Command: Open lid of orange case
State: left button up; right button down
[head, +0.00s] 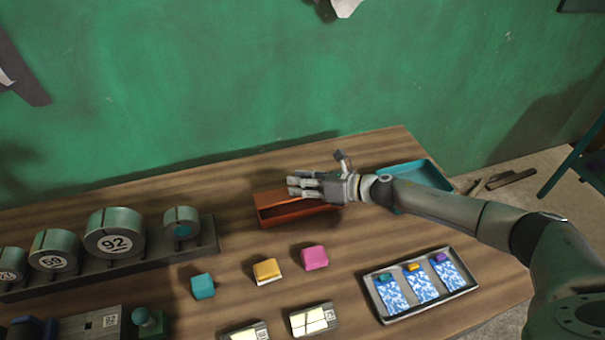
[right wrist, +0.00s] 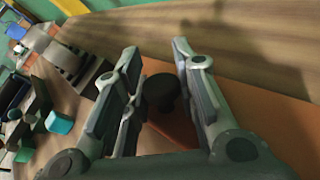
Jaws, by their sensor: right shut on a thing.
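The orange case (head: 285,217) sits on the wooden table, toward the back and near the middle in the head view. My right gripper (head: 290,187) is over its top, reaching in from the right and hiding part of it. In the right wrist view, a dark round knob (right wrist: 160,90) is between the fingers of my right gripper (right wrist: 153,60), which is shut on it. An orange surface (right wrist: 275,125) lies below and beside the fingers. How far the lid is raised is hard to tell. My left gripper does not show.
A teal tray (head: 428,174) is behind my right forearm. Teal (head: 203,286), yellow (head: 267,271) and pink (head: 314,257) blocks lie in front of the case. A grey tray (head: 375,298) is at the front right. A rack (head: 120,262) with numbered rolls stands left.

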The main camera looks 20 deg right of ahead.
jog(key=shift+w+r+m+g+p, duration=0.4)
jog(key=shift+w+g+p, duration=0.15)
jog(key=shift+p, duration=0.9)
